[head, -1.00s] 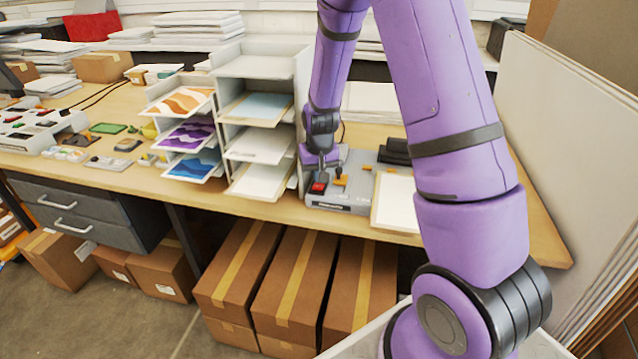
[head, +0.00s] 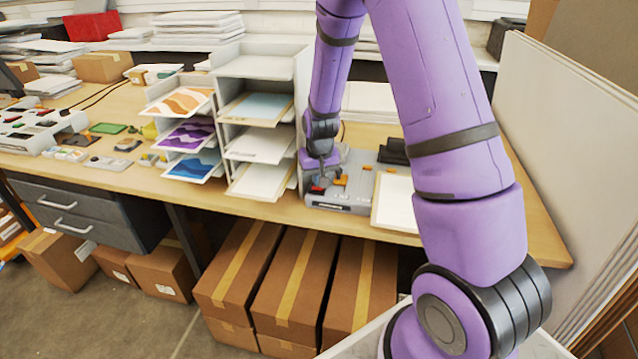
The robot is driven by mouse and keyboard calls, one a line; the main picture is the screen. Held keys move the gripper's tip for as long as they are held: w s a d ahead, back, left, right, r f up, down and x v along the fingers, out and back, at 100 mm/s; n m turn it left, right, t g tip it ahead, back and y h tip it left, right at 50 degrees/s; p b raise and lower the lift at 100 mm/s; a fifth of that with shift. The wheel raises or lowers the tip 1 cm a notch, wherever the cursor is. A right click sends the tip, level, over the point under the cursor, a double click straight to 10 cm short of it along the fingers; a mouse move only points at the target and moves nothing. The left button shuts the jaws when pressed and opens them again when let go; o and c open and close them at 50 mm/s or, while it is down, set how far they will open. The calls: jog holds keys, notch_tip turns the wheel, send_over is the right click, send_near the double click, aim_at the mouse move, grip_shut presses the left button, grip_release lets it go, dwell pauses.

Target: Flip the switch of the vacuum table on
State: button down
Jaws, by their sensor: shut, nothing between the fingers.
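A grey box-shaped device (head: 341,208) sits at the front of the wooden bench, right of the paper shelves. On its top are a red switch (head: 317,190) at the front left and an orange part (head: 341,181) to its right. My gripper (head: 322,184) is shut and empty, pointing down close to the red switch. It hides part of the switch; I cannot tell whether they touch or which way the switch is set.
A paper shelf (head: 262,67) stands just left of my gripper. A white sheet (head: 396,203) lies on the right of the device, near a dark block (head: 394,152). Large white panels (head: 560,150) lean at the far right. Cardboard boxes (head: 295,285) fill the space under the bench.

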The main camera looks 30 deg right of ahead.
jog(key=shift+f, duration=0.5)
dwell(0.3)
jog(key=shift+r, duration=3.55)
jog(key=shift+a+r, duration=0.1)
jog(key=shift+r, duration=0.15)
jog(key=s+a+r+n+t, duration=0.1)
jog(key=s+a+r, duration=0.2)
jog(key=s+r, duration=0.75)
jog(key=s+a+r+n+t, duration=0.1)
jog(key=s+a+r, duration=0.2)
jog(key=s+r, duration=0.75)
jog(key=s+a+r+n+t, duration=0.1)
jog(key=s+r, duration=0.3)
jog(key=s, duration=0.4)
jog(key=shift+s+a+r, duration=0.25)
jog(key=shift+a+r, duration=0.05)
jog(key=shift+r, duration=0.05)
